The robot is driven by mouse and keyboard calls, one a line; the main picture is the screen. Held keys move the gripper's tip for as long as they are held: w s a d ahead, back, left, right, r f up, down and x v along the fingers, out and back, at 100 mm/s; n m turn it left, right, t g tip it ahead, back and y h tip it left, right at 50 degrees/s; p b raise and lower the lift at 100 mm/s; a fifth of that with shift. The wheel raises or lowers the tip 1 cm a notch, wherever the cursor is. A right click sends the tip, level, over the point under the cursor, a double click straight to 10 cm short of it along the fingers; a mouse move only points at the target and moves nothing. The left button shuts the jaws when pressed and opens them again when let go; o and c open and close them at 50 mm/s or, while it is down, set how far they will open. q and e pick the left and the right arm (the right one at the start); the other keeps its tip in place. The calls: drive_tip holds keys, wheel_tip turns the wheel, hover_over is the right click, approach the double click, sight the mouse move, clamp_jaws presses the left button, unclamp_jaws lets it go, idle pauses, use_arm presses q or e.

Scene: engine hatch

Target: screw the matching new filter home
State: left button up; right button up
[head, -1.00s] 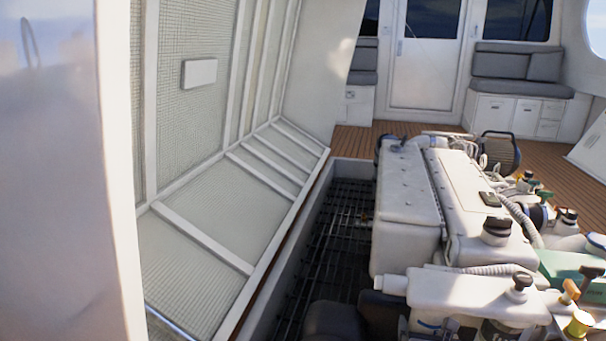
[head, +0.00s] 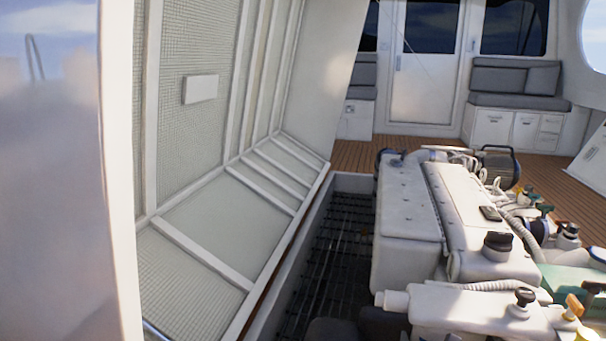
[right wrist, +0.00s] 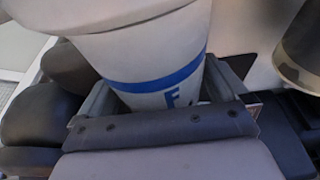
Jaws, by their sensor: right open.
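A white filter (right wrist: 155,75) with a blue band and a blue letter F stands large in the right wrist view. Its top runs out of the picture, and its lower end is hidden behind my gripper. My right gripper (right wrist: 163,92) is open, with its jaws on either side of the filter body; whether they touch it I cannot tell. The engine (head: 405,215) fills the lower right of the head view. Neither gripper shows in the head view, and the filter cannot be made out there.
A dark-and-light rounded part (right wrist: 300,50) is close at the right of the wrist view. In the head view, the raised hatch (head: 215,215) stands left of the engine. A dark grating (head: 335,240) lies between them. Hoses and coloured caps crowd the engine's right side.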

drive_tip(key=shift+a+m+h, duration=0.15)
drive_tip(key=shift+m+h, duration=0.45)
drive_tip(key=shift+m+g+h, duration=1.1)
drive_tip(key=shift+m+h, duration=0.3)
drive_tip(key=shift+h, duration=0.3)
drive_tip(key=c, duration=1.3)
drive_tip(key=shift+o, duration=0.2)
drive_tip(key=shift+d+r+n+t+y+p, duration=0.3)
drive_tip(key=shift+n+y+p, duration=0.3)
drive_tip(key=shift+p, duration=0.25)
drive_tip(key=shift+a+f+n+t+y+p, duration=0.1)
drive_tip(key=shift+f+n+t+y+p, duration=0.2)
drive_tip(key=shift+n+y, duration=0.35)
drive_tip(key=shift+a+y, duration=0.1)
drive_tip(key=shift+y, duration=0.25)
drive_tip(key=shift+n+t, duration=0.25)
drive_tip(key=shift+t, duration=0.05)
